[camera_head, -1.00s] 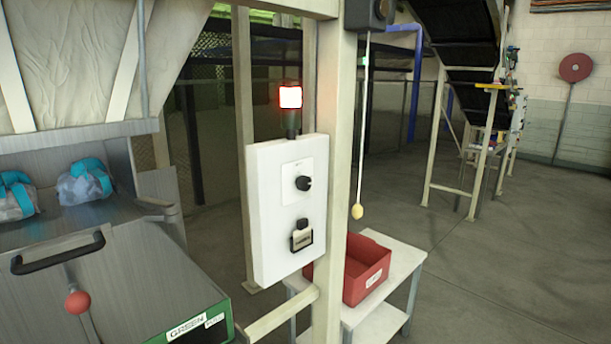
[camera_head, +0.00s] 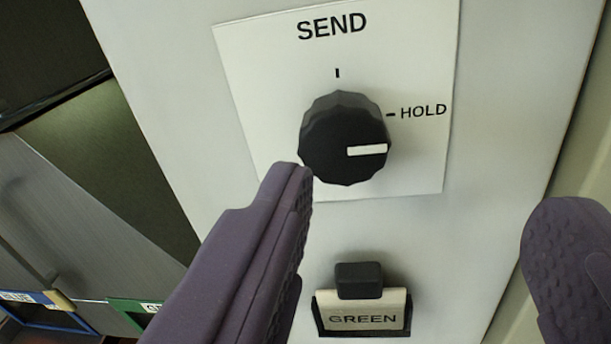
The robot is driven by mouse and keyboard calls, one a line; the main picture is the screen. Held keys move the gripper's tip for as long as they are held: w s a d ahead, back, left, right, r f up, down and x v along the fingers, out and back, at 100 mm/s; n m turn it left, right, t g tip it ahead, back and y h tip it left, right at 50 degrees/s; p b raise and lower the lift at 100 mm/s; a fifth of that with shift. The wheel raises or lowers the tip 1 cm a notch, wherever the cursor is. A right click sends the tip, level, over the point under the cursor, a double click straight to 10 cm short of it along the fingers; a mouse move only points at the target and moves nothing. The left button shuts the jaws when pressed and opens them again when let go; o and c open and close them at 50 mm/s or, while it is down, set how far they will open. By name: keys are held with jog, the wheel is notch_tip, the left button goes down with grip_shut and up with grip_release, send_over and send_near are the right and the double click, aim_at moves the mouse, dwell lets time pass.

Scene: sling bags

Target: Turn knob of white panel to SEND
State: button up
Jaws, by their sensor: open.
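The white panel (camera_head: 490,60) fills most of the view, close up. Its black ribbed knob (camera_head: 335,125) sits on a white label plate (camera_head: 265,95). The knob's white pointer mark (camera_head: 367,150) points right, towards the side with the HOLD mark (camera_head: 423,112). The SEND mark (camera_head: 332,28) with a short tick stands above the knob. My gripper (camera_head: 430,205) is open and empty, with two purple fingers set wide apart. The left fingertip lies just below and left of the knob in the picture; the right fingertip is far to its right. I cannot tell if the left one touches the knob.
Below the knob is a black clip holding a card marked GREEN (camera_head: 362,319), between my fingers in the picture. At the lower left are grey surfaces with a blue-edged BLUE label (camera_head: 25,298) and a green-edged label (camera_head: 140,305).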

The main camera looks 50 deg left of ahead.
aim_at(343, 157)
jog(key=w+a, duration=0.1)
jog(key=a, duration=0.1)
jog(key=w+a+y, duration=0.1)
jog(key=w, duration=0.1)
jog(key=w+a+f+y, duration=0.1)
jog(key=a, duration=0.1)
jog(key=shift+w+a, duration=0.15)
jog(key=shift+a, duration=0.2)
jog(key=c, duration=1.1)
jog(key=shift+o, duration=0.2)
